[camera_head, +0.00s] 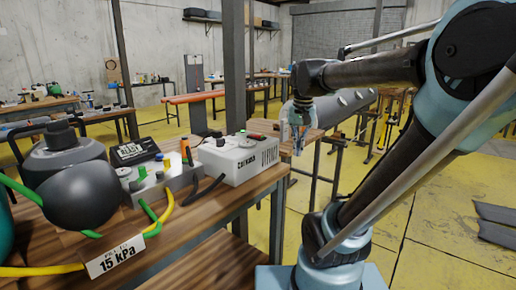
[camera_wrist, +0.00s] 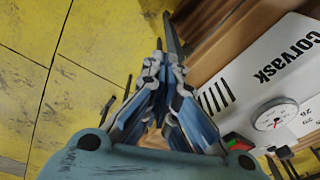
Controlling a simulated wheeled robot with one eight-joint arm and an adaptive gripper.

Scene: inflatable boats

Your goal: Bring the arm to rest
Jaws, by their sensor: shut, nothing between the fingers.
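My gripper (camera_head: 298,140) hangs at the end of my raised arm, fingers pointing down, just right of the workbench's edge. In the wrist view my gripper (camera_wrist: 160,58) has its fingertips together with nothing between them. The white Corvask box (camera_head: 240,158) stands on the bench to the left of my gripper, apart from it. It also shows in the wrist view (camera_wrist: 245,70), with a gauge (camera_wrist: 275,116) and a red and green switch on it.
The wooden workbench (camera_head: 235,198) holds a dark rounded vessel (camera_head: 80,198), a grey control box, a yellow hose (camera_head: 165,212) and a "15 kPa" sign (camera_head: 116,257). Metal posts (camera_head: 234,70) stand behind. Yellow floor (camera_head: 430,230) lies open at right, with dark flat pieces (camera_head: 497,222) on it.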

